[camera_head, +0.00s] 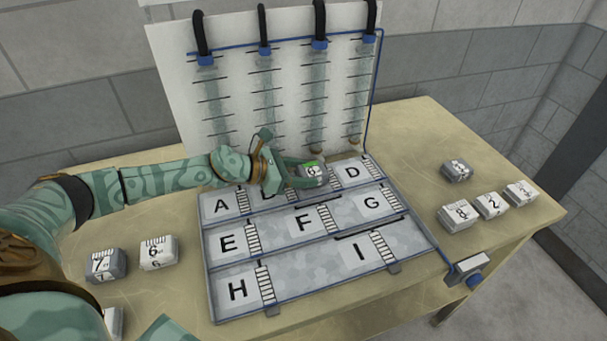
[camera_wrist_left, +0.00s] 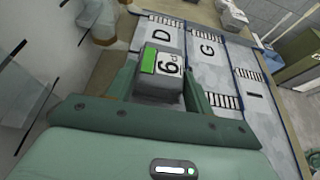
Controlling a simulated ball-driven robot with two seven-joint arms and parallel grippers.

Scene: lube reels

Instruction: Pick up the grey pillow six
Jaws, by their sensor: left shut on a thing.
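The grey pillow six (camera_head: 314,172) is a small grey block with a white label, a 6 and a green patch. My left gripper (camera_head: 300,174) is shut on it over the top row of the lettered board (camera_head: 327,240), between the covered letters and D. In the left wrist view the pillow six (camera_wrist_left: 160,72) sits between the two fingers of my left gripper (camera_wrist_left: 158,88), with its label facing the camera. I cannot tell whether the pillow touches the board. My right gripper is not in view.
A white 6 block (camera_head: 158,253) and a grey 7 block (camera_head: 106,265) lie left of the board. On the right lie a grey block (camera_head: 457,171) and white blocks such as the 8 (camera_head: 457,215). A white panel with tubes (camera_head: 268,95) stands behind the board.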

